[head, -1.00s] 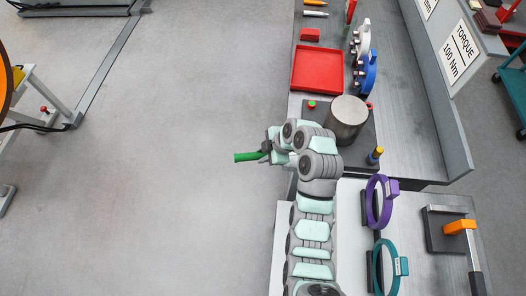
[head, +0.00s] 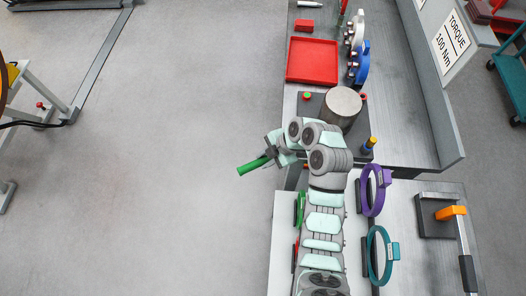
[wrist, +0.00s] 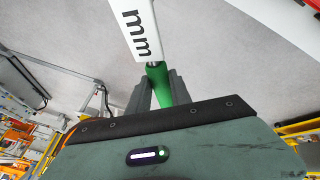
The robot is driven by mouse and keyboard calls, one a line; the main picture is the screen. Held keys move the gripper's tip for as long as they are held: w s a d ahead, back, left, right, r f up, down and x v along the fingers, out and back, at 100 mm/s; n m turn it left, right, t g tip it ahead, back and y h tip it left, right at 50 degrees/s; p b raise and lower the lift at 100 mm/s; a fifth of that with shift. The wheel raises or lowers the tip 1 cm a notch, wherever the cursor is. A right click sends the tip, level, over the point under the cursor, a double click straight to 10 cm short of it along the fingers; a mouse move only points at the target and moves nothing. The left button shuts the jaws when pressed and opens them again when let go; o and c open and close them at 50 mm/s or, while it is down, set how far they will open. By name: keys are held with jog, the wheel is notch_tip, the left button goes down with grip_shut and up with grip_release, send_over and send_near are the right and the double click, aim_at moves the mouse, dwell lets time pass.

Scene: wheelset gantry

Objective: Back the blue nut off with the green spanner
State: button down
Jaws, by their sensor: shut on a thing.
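My gripper (head: 273,151) is shut on the green spanner (head: 252,166). The spanner's green end sticks out to the left of the gripper, over the open floor and clear of the bench. In the wrist view the green handle (wrist: 160,86) is between the grey fingers (wrist: 160,97), and a white piece with "mm" lettering (wrist: 138,28) shows beyond it. I cannot make out a blue nut in either view. The spanner's working end is hidden in the head view.
A grey cylinder (head: 340,108), red tray (head: 312,61) and yellow-topped post (head: 370,143) stand on the right-hand bench. A purple ring (head: 365,191) and teal ring (head: 371,256) stand nearer. An orange-handled tool (head: 451,212) lies right. Open floor lies left.

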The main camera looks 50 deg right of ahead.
jog(key=shift+s+b, duration=0.15)
jog(key=shift+b, duration=0.25)
jog(key=shift+w+d, duration=0.15)
jog(key=shift+w, duration=0.35)
jog(key=shift+r, duration=0.15)
jog(key=shift+r+p, duration=1.75)
jog(key=shift+r, duration=0.65)
